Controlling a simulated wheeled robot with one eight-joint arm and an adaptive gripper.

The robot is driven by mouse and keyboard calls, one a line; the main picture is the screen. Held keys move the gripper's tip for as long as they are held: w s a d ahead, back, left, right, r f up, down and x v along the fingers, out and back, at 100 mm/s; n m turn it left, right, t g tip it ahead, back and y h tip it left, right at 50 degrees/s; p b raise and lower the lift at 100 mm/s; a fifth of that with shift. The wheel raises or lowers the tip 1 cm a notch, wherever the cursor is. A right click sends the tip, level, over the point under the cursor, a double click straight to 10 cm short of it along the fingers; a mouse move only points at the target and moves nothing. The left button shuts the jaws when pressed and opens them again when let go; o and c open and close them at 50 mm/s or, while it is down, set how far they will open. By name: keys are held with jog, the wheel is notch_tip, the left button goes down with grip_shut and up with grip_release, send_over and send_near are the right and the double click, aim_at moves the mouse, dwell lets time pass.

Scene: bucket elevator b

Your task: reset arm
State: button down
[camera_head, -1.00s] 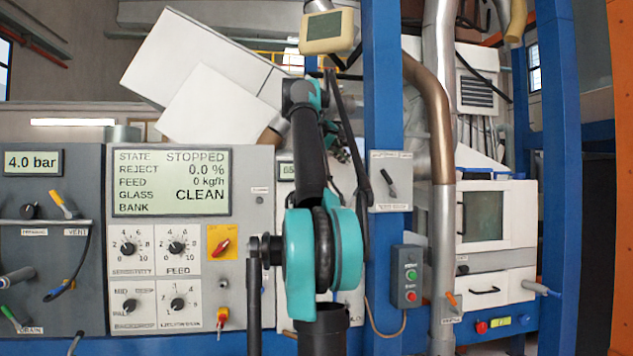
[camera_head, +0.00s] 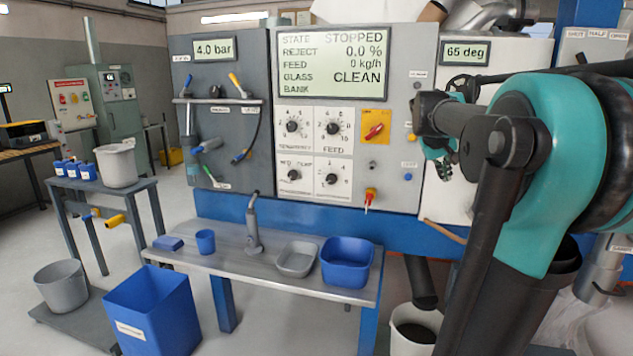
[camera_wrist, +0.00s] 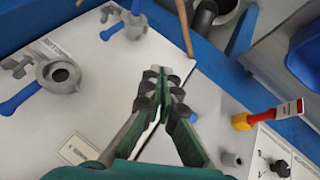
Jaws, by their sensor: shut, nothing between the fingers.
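My arm, teal and black, fills the right side of the head view, with its forearm pointing left toward the control panel (camera_head: 345,200). My gripper (camera_wrist: 165,80) shows in the wrist view with its fingertips together and nothing between them. In the head view only a small part of my gripper (camera_head: 442,165) shows below the forearm, in front of the white panel (camera_head: 505,55). The panel screen (camera_head: 330,64) reads STOPPED and CLEAN.
A steel bench (camera_head: 270,268) stands below the panel with a blue tub (camera_head: 346,265), a grey tray (camera_head: 297,260) and a blue cup (camera_head: 206,241). A blue bin (camera_head: 152,310) and grey bucket (camera_head: 62,287) stand at the left. Blue-handled valves (camera_wrist: 58,75) are close to my gripper.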

jog(key=s+a+f+y, duration=0.2)
jog(key=s+a+f, duration=0.4)
jog(key=f, duration=0.5)
jog(key=s+a+f+y, duration=0.1)
jog(key=s+a+f, duration=0.5)
jog(key=s+f, duration=0.5)
jog(key=s+a+f+y, duration=0.2)
jog(key=s+a+f, duration=0.4)
jog(key=s+f, duration=0.3)
notch_tip(320, 180, down, 2)
jog(key=shift+f+g+y, duration=0.2)
jog(key=shift+g+y, duration=0.1)
jog(key=shift+g, duration=0.1)
